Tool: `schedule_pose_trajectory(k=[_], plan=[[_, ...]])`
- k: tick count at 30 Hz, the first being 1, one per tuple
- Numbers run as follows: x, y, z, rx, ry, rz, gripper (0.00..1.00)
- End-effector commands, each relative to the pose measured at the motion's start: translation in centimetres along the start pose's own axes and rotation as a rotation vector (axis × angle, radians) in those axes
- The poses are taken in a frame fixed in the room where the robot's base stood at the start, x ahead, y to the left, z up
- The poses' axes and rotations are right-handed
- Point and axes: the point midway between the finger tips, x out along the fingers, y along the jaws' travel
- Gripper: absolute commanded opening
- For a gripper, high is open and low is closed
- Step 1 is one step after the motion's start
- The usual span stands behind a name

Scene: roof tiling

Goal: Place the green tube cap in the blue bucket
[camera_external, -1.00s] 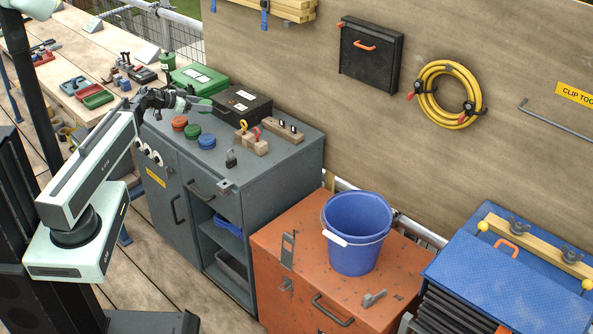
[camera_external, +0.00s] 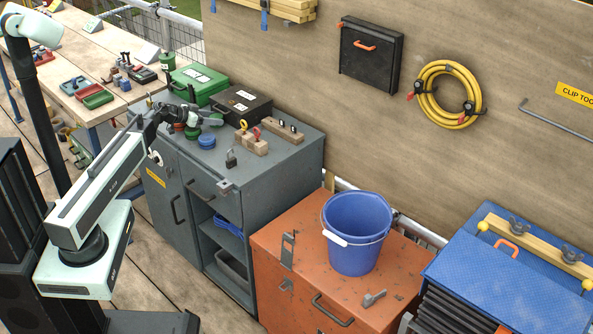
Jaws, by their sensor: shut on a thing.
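My gripper (camera_external: 206,117) is above the grey cabinet top. It is shut on a small green cap (camera_external: 216,120), partly hidden by the fingers and raised above the surface. The blue bucket (camera_external: 357,238) stands upright on the orange cabinet to the right, well apart from my gripper. Its opening faces up and its white handle hangs at the front left.
Under my arm, the grey cabinet (camera_external: 270,160) bears a blue round piece (camera_external: 207,142), a green one (camera_external: 192,133) and a red one partly hidden. A padlock (camera_external: 231,158), wooden blocks (camera_external: 250,143) and a black case (camera_external: 241,105) stand nearby. The orange cabinet (camera_external: 290,222) has bare room around the bucket.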

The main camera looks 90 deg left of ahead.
Motion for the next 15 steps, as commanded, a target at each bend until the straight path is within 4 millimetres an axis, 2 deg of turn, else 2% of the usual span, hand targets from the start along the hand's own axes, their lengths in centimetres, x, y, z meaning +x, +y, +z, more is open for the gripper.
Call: schedule_pose_trajectory(k=[3,4,6,15], plan=[[0.20,0.00,0.42,0.000,0.000,0.000,0.10],[0.15,0.00,0.32,0.000,0.000,0.000,0.59],[0.12,0.01,0.25,0.000,0.000,0.000,0.75],[0.08,0.01,0.19,0.000,0.000,0.000,0.75]])
